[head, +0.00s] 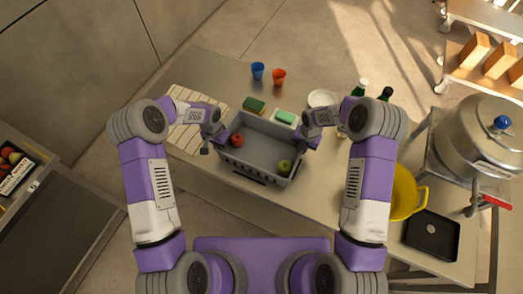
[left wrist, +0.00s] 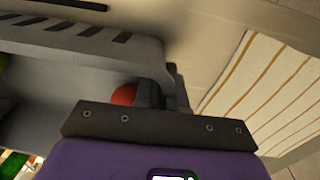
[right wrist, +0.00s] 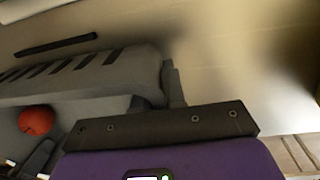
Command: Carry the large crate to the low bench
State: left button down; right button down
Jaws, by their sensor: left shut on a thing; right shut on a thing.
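The large grey crate (head: 262,150) is at the middle of the table in the head view. A red apple (head: 236,140) lies in its left part and a green apple (head: 284,166) in its right part. My left gripper (head: 214,140) is shut on the crate's left end wall. My right gripper (head: 309,138) is shut on its right end wall. The crate's slotted side also shows in the left wrist view (left wrist: 85,38) and the right wrist view (right wrist: 80,80). I cannot tell whether the crate touches the table. The low bench cannot be made out for certain.
The table (head: 330,190) holds a striped cloth (head: 187,118), blue cup (head: 257,70), orange cup (head: 278,77), sponges (head: 285,117), white plate (head: 322,98) and bottles. A yellow pot (head: 404,192), black tray (head: 432,235) and large metal pot (head: 480,135) stand right. A dark cabinet (head: 65,225) is left.

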pick_arm(q)
jog(key=shift+r, duration=0.2)
pick_arm(e)
jog(key=shift+r, duration=0.2)
